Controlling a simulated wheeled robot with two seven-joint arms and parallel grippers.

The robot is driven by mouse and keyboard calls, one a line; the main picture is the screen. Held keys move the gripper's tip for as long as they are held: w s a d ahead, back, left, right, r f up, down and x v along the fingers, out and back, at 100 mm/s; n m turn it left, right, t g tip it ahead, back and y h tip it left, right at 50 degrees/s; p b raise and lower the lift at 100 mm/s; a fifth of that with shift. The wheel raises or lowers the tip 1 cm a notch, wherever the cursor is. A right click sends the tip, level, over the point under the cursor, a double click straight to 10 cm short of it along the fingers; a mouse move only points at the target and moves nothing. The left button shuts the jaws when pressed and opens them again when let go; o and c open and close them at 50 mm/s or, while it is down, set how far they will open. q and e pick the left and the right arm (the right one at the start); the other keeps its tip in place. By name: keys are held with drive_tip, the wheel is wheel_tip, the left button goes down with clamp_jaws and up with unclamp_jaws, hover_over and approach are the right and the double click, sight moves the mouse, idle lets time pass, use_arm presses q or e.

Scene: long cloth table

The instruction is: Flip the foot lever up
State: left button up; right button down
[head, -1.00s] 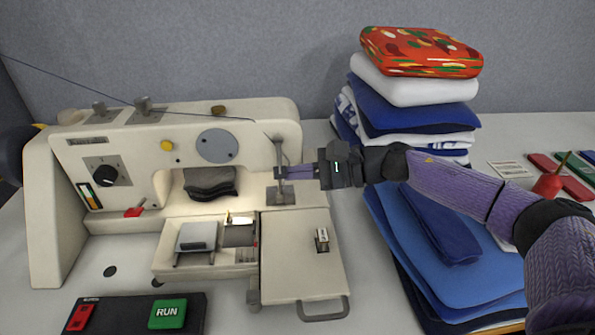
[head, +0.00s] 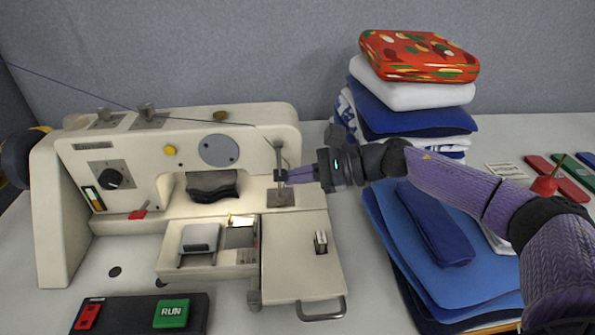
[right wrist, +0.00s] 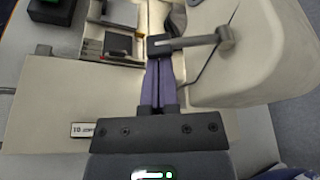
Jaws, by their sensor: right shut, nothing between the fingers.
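The foot lever (head: 279,158) is a thin grey bar at the right end of the cream sewing machine (head: 130,150). It also shows in the right wrist view (right wrist: 205,40), with a dark block at its end. My right gripper (head: 286,176) comes in from the right, with its two purple fingers together and nothing between them. In the right wrist view the fingertips (right wrist: 160,62) are just under the dark block. They touch it or nearly touch it; I cannot tell which. My left gripper is not in view.
A metal plate (head: 281,197) lies below the lever. The cream cover with a handle (head: 300,265) is in front. A control box with a green RUN button (head: 171,313) sits at front left. Folded cloth stacks (head: 420,125) stand close behind and beside my right arm.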

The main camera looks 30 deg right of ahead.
drive_tip(key=r+m+p, duration=0.1)
drive_tip(key=r+m+g, duration=0.1)
drive_tip(key=shift+s+a+m+p, duration=0.2)
drive_tip(key=shift+s+m+p, duration=0.15)
drive_tip(key=shift+s+m, duration=0.05)
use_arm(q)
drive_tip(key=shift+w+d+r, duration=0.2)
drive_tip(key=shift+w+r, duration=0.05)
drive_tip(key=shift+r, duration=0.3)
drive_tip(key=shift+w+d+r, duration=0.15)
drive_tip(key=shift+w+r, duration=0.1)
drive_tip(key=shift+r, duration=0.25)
use_arm(e)
drive_tip(key=shift+s+r+m+g+y, duration=0.1)
drive_tip(key=shift+m+g+y, duration=0.25)
drive_tip(key=shift+g, duration=0.25)
use_arm(q)
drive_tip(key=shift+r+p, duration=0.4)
drive_tip(key=shift+p, duration=0.1)
use_arm(e)
drive_tip(key=shift+r, duration=0.8)
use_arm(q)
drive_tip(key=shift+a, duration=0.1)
